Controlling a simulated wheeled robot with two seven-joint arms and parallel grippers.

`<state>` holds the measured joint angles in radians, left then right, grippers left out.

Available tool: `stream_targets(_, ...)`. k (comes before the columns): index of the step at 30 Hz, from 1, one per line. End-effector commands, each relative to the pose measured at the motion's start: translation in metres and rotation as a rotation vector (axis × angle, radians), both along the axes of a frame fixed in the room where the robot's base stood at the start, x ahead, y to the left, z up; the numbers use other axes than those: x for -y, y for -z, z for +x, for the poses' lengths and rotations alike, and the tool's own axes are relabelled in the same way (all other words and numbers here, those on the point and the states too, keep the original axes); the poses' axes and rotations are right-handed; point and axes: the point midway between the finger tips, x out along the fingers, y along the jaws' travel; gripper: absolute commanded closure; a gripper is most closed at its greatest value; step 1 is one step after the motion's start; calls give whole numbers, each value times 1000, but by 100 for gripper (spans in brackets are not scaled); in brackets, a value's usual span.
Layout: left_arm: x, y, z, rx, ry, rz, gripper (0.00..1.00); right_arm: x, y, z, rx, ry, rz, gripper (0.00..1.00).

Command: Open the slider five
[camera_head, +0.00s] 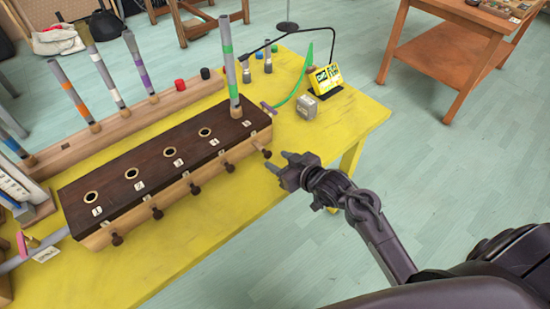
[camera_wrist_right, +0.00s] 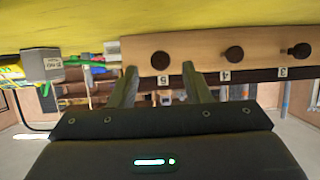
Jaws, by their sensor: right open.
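A long wooden box (camera_head: 165,165) with a dark top and numbered round holes stands on the yellow table. Dark slider knobs stick out along its front. Slider five's knob (camera_head: 266,153) is at the right end. In the right wrist view, which is upside down, the slider five knob (camera_wrist_right: 160,60) shows above its label 5. My right gripper (camera_head: 277,163) is open and empty just in front of this knob. In the wrist view its fingertips (camera_wrist_right: 160,73) lie on either side of the knob's line, and contact cannot be told. My left gripper is not in view.
A grey tube with a green band (camera_head: 228,60) stands at the box's right end. A grey block (camera_head: 307,107) and yellow cards (camera_head: 324,78) are on the table (camera_head: 355,110) to the right. Slider four's knob (camera_wrist_right: 235,53) is beside my gripper.

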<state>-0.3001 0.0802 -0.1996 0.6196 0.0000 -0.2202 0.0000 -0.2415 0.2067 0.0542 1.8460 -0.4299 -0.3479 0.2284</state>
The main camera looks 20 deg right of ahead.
Motion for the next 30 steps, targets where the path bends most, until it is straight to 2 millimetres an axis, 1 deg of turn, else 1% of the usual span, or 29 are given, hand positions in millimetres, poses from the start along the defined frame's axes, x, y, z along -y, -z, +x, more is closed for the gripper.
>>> stream_targets(1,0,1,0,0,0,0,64,4,-2,-10,-2,0,-4,56)
stream_targets(3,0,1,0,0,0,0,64,7,-7,-20,-1,-1,-3,56)
stream_targets(6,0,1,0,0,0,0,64,12,-13,-32,0,0,-2,56)
stream_targets(10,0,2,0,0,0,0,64,16,-18,-42,1,-1,-2,56)
stream_targets(27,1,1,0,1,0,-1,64,16,-19,-44,-1,0,-1,56)
stream_targets(30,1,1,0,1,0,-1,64,15,-18,-46,-22,13,-18,56)
